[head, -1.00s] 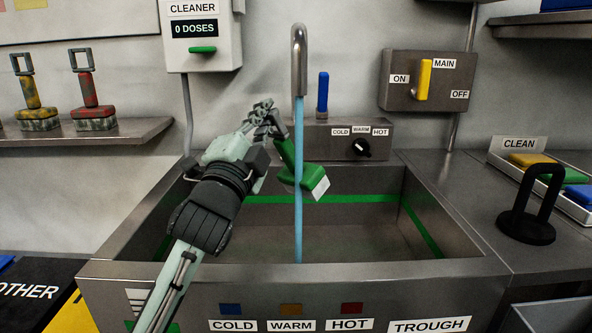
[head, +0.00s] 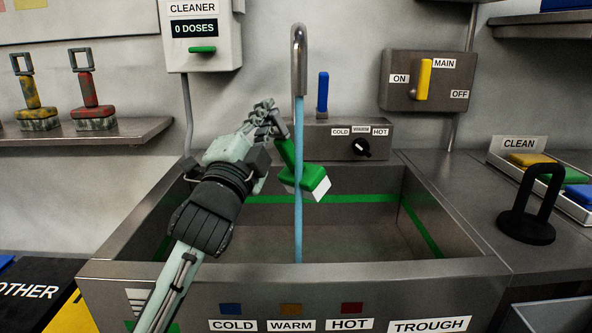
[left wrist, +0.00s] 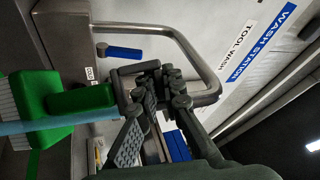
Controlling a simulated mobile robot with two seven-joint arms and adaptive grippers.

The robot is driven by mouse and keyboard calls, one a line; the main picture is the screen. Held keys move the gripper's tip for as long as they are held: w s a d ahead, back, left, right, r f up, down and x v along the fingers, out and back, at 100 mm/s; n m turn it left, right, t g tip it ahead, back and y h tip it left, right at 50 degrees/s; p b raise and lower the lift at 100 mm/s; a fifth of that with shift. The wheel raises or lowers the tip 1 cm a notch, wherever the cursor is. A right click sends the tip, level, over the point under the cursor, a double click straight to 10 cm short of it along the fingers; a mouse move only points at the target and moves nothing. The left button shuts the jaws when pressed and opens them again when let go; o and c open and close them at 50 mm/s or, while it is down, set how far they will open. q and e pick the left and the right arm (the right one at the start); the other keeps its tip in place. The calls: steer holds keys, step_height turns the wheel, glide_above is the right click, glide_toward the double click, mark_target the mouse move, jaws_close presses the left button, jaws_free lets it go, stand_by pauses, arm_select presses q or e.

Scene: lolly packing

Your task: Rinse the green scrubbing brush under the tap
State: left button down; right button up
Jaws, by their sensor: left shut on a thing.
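The green scrubbing brush (head: 313,178) with white bristles is held over the trough, its head in or right beside the blue water stream (head: 298,222). My left gripper (head: 268,118) is shut on the brush's handle; in the left wrist view the gripper (left wrist: 150,88) also shows at the handle of the green brush (left wrist: 36,106). The bristles look clean and white. The tap (head: 298,62) is running. The trough (head: 330,270) has a green line inside. My right gripper is not in view.
A cleaner dispenser (head: 203,50) reads 0 DOSES. A temperature knob (head: 362,148) sits behind the trough. A black handle stand (head: 527,225) and CLEAN tray (head: 575,208) are at right. Yellow and red brushes (head: 88,92) stand on the left shelf.

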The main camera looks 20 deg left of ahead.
arm_select(q)
steer(key=s+a, duration=0.5)
steer(key=shift+s+a, duration=0.25)
steer(key=shift+s, duration=0.15)
stand_by(0.4)
stand_by(1.3)
